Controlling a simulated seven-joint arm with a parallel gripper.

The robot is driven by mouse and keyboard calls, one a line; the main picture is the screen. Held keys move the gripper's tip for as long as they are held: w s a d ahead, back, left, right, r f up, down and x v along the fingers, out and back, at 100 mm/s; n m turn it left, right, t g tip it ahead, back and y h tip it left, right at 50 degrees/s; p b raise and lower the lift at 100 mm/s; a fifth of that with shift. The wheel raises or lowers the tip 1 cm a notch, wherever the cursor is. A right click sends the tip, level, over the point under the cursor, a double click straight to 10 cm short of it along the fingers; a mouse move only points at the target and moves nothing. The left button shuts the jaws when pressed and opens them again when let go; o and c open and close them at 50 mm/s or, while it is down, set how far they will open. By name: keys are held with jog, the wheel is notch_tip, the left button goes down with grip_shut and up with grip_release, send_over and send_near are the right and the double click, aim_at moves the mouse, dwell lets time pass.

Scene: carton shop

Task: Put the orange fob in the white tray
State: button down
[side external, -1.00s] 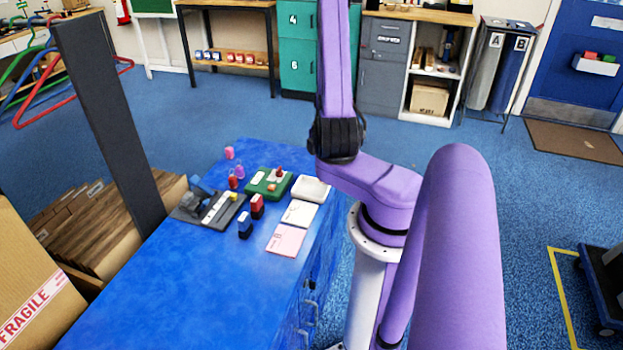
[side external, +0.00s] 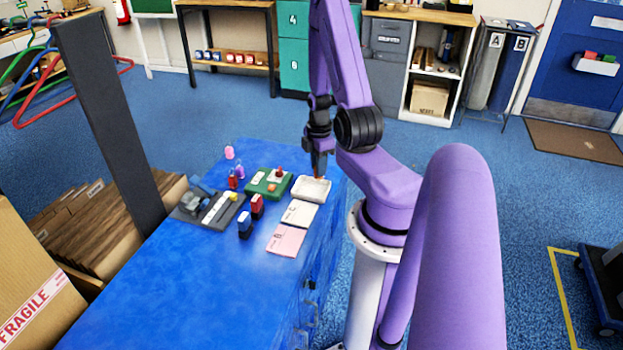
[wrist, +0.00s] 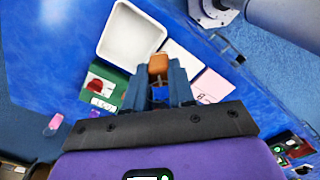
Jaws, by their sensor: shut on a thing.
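The orange fob (wrist: 158,65) is held between the fingertips of my gripper (wrist: 159,78) in the wrist view. In the side view my gripper (side external: 319,176) points down over the far right part of the blue table, and only a trace of orange shows at its tips. The white tray (wrist: 128,42) is empty in the wrist view, and the fob appears over its near right edge. In the side view the tray (side external: 308,194) lies at the table's right edge, just below my gripper. The height gap between fob and tray is hard to judge.
A green tray (side external: 255,188) with small items stands left of the white tray. A white pad (side external: 299,213) and a pink pad (side external: 286,240) lie in front. Red (side external: 257,206) and blue (side external: 245,228) blocks stand nearby. The table's front (side external: 170,300) is clear.

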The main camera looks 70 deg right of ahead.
jog(key=shift+w+d+f, duration=0.15)
jog(key=shift+w+d, duration=0.05)
jog(key=w+d+f, duration=0.1)
jog(key=f, duration=0.1)
jog(key=w+d+f, duration=0.1)
jog(key=f, duration=0.1)
jog(key=w+d+f, duration=0.1)
jog(key=shift+d+f, duration=0.35)
jog(key=shift+f, duration=0.05)
jog(key=shift+w+f, duration=0.1)
jog(key=shift+f, duration=1.5)
jog(key=shift+f, duration=0.15)
jog(key=c, duration=1)
grip_release()
jog(key=shift+o, duration=0.2)
